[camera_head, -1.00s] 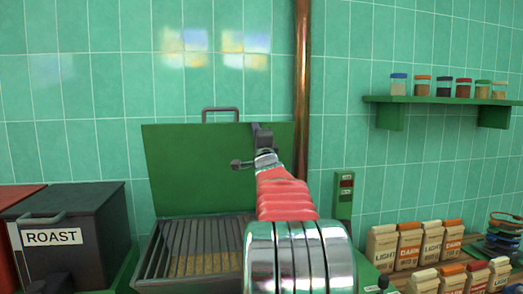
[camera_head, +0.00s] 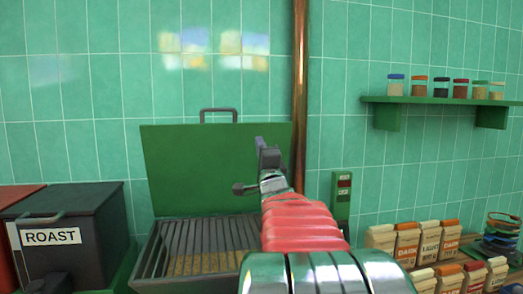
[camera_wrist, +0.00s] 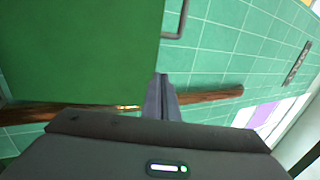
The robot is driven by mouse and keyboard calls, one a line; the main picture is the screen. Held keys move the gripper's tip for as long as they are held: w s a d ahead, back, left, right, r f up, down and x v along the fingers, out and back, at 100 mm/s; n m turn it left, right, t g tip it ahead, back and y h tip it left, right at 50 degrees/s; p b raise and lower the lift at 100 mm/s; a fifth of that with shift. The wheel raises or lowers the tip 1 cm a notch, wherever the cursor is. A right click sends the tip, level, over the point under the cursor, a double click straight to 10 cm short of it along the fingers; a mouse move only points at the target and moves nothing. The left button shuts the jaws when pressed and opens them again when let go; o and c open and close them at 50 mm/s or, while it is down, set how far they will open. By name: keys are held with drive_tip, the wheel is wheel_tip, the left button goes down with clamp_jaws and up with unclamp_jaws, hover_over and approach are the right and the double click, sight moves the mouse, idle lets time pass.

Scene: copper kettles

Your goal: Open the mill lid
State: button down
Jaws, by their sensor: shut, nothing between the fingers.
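The mill is a green box with a slatted grate (camera_head: 200,248) over golden grain or meal. Its green lid (camera_head: 205,165) stands upright, raised at the back, with a grey handle (camera_head: 219,112) on its top edge. In the wrist view the lid (camera_wrist: 75,50) fills the upper left, and the handle (camera_wrist: 178,22) shows at the top. My gripper (camera_head: 262,143) is shut and empty in front of the lid's right part. It also shows in the wrist view (camera_wrist: 161,78), fingers together, apart from the handle. My arm hides the mill's right side.
A dark bin labelled ROAST (camera_head: 75,225) stands at the left. A copper pipe (camera_head: 300,95) runs up the tiled wall behind. A green control post (camera_head: 341,195) and several coffee bags (camera_head: 430,240) are at the right, below a shelf of jars (camera_head: 440,101).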

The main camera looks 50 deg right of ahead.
drive_tip(key=shift+v, duration=1.15)
drive_tip(key=shift+r, duration=0.15)
drive_tip(key=w+a+f+n+g+y, duration=0.1)
drive_tip(key=a+f+n+g+y, duration=0.2)
drive_tip(key=a+f, duration=0.5)
drive_tip(key=w+a+f+n+y, duration=0.1)
drive_tip(key=a+f+n+y, duration=0.4)
drive_tip(key=a, duration=0.6)
drive_tip(key=a+f+n+g+y, duration=0.15)
drive_tip(key=a+f+n, duration=0.35)
drive_tip(key=a, duration=0.5)
drive_tip(key=s+a+f+n+g+y, duration=0.5)
drive_tip(key=s+a+f+n+g, duration=0.2)
drive_tip(key=s+a+f+n, duration=0.6)
drive_tip(key=s+a+f, duration=0.3)
drive_tip(key=s+a, duration=0.1)
drive_tip(key=a, duration=0.2)
drive_tip(key=shift+s+a, duration=0.35)
